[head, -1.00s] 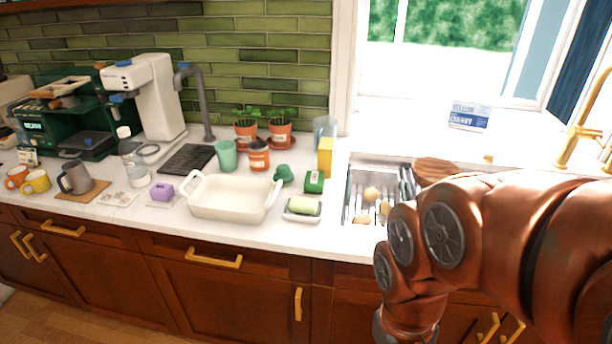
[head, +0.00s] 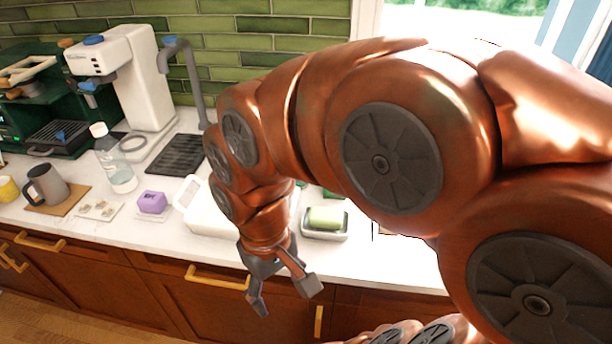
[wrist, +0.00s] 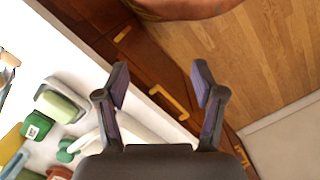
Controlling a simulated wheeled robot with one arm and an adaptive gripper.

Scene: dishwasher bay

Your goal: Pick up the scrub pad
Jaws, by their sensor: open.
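No item is plainly marked as the scrub pad. The likeliest is a dark green block with a white label, lying on the counter beside the soap dish in the wrist view (wrist: 37,127). In the head view my arm hides most of it. A purple block (head: 151,202) on the counter at left is another small pad-like item. My gripper (head: 285,296) is open and empty, in front of the counter's front edge. In the wrist view my gripper (wrist: 160,85) has its fingers apart over the cabinet fronts and floor, away from the green block.
A white baking dish (head: 205,215) stands behind my gripper, partly hidden. A glass bottle (head: 115,165) and a grey mug (head: 46,186) stand at left. Cabinet handles (head: 217,279) project below the counter.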

